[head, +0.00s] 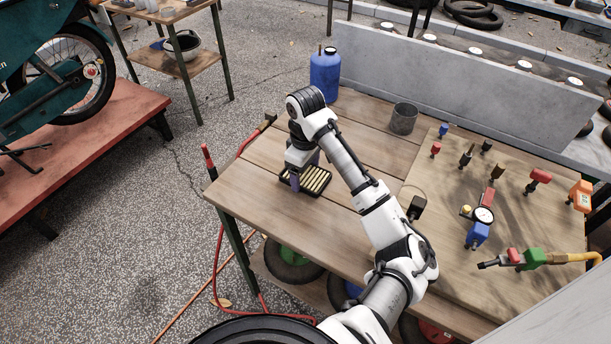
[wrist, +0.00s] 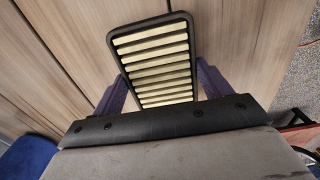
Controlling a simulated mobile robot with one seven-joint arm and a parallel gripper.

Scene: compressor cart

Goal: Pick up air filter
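The air filter (wrist: 153,58) has a black frame and cream pleats, and in the wrist view it stands slightly askew between my fingers. In the head view the air filter (head: 317,180) lies on the wooden table near its left edge. My gripper (head: 304,169) reaches down over its left part. In the wrist view my gripper (wrist: 160,75) has one purple finger on each side of the filter, spread across its width. The fingertips are very close to the frame; contact cannot be made out. The filter's near end is hidden by the gripper body.
A blue jug (head: 325,74) and a dark metal cup (head: 403,119) stand farther back on the table. A board (head: 440,250) at right holds several fittings and a gauge. A grey wall panel (head: 450,80) runs along the back. Open floor lies left.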

